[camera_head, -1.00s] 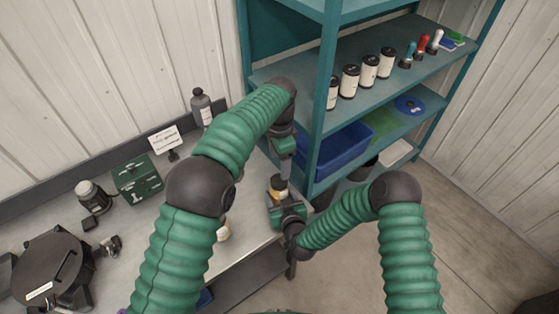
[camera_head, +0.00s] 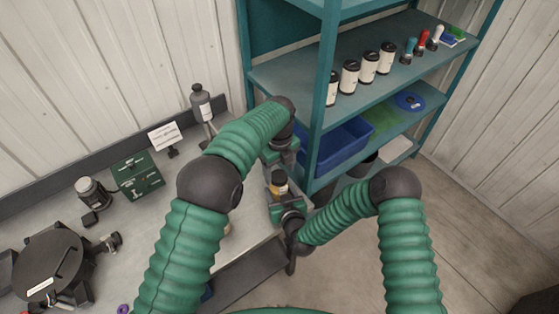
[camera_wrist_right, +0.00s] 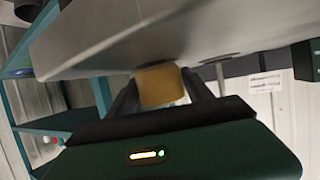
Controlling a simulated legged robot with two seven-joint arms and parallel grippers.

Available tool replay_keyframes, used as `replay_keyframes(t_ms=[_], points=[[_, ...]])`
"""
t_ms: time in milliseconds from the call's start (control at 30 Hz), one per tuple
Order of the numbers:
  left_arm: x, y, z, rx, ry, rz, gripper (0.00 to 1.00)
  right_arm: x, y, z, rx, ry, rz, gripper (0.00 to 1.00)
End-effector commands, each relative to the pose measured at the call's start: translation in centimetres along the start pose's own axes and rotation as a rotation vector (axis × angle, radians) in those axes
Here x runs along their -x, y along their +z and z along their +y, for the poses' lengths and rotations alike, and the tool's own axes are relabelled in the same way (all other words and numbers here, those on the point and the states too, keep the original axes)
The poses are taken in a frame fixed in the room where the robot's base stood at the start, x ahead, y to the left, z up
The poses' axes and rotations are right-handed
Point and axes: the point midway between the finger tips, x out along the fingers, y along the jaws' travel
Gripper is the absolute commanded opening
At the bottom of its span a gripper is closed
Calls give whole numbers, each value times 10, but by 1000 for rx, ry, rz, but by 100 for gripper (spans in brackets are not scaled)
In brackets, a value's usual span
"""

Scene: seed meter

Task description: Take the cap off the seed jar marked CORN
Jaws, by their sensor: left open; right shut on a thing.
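A small jar (camera_head: 279,187) with a yellowish body and a dark top stands in my right gripper (camera_head: 287,208), near the bench's right edge. Its marking is too small to read. In the right wrist view, the yellow-brown jar (camera_wrist_right: 158,86) sits between the two dark fingers, which are shut on it. My left gripper (camera_head: 282,152) is open, just behind and above the jar in the head view, and seems apart from it. Its fingertips are hard to make out. I cannot tell whether the dark top is a cap.
A teal shelf unit (camera_head: 318,120) stands close to the right of both grippers, with several dark-topped jars (camera_head: 368,67) and a blue bin (camera_head: 340,148).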

Motion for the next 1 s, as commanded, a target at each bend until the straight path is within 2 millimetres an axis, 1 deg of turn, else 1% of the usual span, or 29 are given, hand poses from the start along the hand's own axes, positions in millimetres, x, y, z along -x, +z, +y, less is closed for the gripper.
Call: replay_keyframes(t_ms=[33, 133, 367, 467, 867, 900, 1000], points=[[-6, 0, 0, 0, 1, 0, 67, 0, 0, 0, 0, 0, 1, 0], [-12, 0, 0, 1, 0, -1, 67, 0, 0, 0, 0, 0, 1, 0], [-13, 0, 0, 1, -1, -1, 67, 0, 0, 0, 0, 0, 1, 0], [-13, 0, 0, 1, -1, -1, 55, 0, 0, 0, 0, 0, 1, 0], [-12, 0, -1, 1, -3, -1, 3, 0, 0, -1, 1, -2, 0, 0], [-12, 0, -1, 2, -3, -2, 0, 0, 0, -1, 1, -2, 0, 0], [-12, 0, -1, 37, -4, -2, 0, 0, 0, -1, 1, -3, 0, 0]])
